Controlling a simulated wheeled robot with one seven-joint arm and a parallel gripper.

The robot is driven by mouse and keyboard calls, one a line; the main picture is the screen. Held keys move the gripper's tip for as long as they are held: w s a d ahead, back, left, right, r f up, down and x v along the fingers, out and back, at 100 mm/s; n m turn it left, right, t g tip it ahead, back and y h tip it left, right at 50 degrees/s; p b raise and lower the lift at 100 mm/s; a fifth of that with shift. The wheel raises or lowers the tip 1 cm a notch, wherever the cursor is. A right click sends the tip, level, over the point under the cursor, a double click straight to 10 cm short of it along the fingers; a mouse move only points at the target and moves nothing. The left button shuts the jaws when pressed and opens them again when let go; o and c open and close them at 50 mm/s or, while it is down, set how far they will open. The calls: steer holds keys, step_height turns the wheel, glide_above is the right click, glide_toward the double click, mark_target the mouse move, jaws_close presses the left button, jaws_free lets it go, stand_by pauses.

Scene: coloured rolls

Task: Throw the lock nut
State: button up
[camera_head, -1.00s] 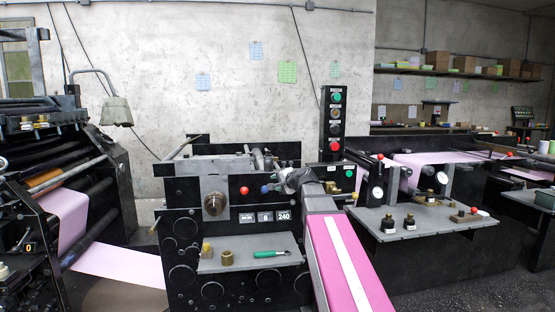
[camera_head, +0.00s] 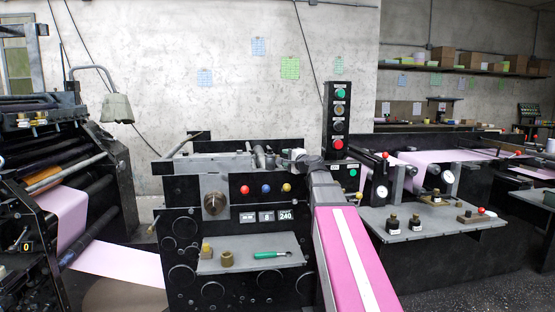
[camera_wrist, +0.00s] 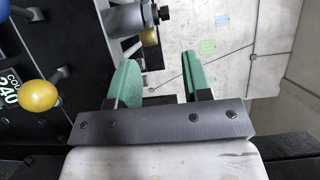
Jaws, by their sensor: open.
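My gripper (camera_wrist: 157,68) shows in the wrist view with its two green pads apart and nothing held between them. In the head view, my gripper (camera_head: 299,157) is small at the end of my pink arm, near the top right of the black machine. Beyond the pads in the wrist view is a grey cylindrical fitting (camera_wrist: 124,19) with a brass-coloured end piece (camera_wrist: 149,37); whether this is the lock nut I cannot tell. A loose brass nut-like piece (camera_head: 227,259) sits on the machine's grey shelf, apart from my gripper.
A yellow ball knob (camera_wrist: 38,96) is left of my gripper in the wrist view. Red (camera_head: 245,189) and blue (camera_head: 266,188) knobs are on the machine front. A button column (camera_head: 338,118) stands close to my gripper. A green-handled tool (camera_head: 272,254) lies on the shelf.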

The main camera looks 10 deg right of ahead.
mark_target(273, 156)
steer(key=shift+f, duration=0.85)
steer(key=x, duration=0.7)
steer(key=shift+w+a+r, duration=0.15)
steer(key=shift+w, duration=0.1)
jaws_close()
